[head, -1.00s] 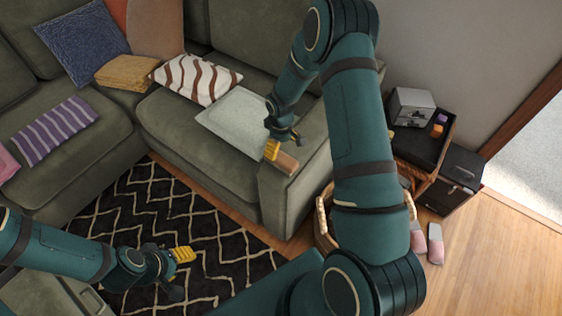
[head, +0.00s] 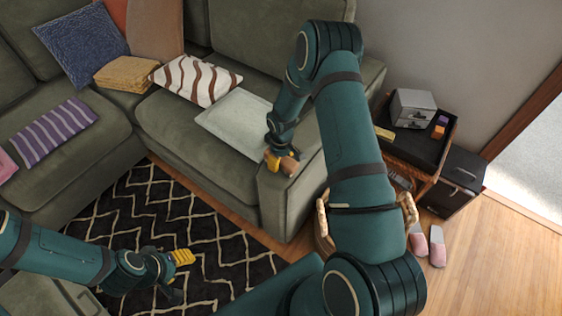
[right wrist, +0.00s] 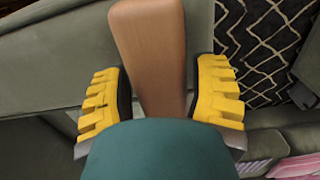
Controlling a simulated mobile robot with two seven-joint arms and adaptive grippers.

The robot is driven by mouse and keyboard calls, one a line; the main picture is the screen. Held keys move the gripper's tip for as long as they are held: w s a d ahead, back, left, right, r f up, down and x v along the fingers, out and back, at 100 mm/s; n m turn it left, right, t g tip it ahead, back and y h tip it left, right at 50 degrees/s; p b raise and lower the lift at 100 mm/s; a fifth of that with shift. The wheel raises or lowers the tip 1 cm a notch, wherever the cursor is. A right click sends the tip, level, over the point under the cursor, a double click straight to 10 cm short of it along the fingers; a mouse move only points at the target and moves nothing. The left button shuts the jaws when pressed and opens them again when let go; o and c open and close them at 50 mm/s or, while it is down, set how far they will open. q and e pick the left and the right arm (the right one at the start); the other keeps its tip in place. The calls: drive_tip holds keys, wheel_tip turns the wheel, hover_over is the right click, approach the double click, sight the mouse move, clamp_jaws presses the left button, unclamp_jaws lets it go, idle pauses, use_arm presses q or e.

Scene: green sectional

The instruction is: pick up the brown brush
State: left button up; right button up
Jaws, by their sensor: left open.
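The brown brush (head: 289,166) lies on top of the sofa's right armrest in the head view. In the right wrist view the brush (right wrist: 155,50) is a smooth brown piece running lengthwise between the fingers. My right gripper (right wrist: 163,95) is open around it, a yellow finger on each side, with narrow gaps visible beside the brush. In the head view my right gripper (head: 274,160) is at the armrest, partly covering the brush. My left gripper (head: 183,258) is open and empty, over the patterned rug at lower left.
The green sofa (head: 190,150) holds a striped cushion (head: 197,80), a pale cushion (head: 240,123) and a folded tan blanket (head: 127,73). A dark side table (head: 420,143) carries a grey box (head: 412,108). Pink slippers (head: 437,246) lie on the wood floor. The black rug (head: 150,215) is mostly clear.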

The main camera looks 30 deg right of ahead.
drive_tip(key=c, duration=0.7)
drive_tip(key=shift+r, duration=0.1)
wheel_tip(320, 180, up, 10)
drive_tip(key=shift+f+p, duration=0.1)
drive_tip(key=shift+p, duration=0.95)
drive_tip(key=o, duration=0.7)
drive_tip(key=shift+c, duration=0.2)
drive_tip(key=c, duration=0.6)
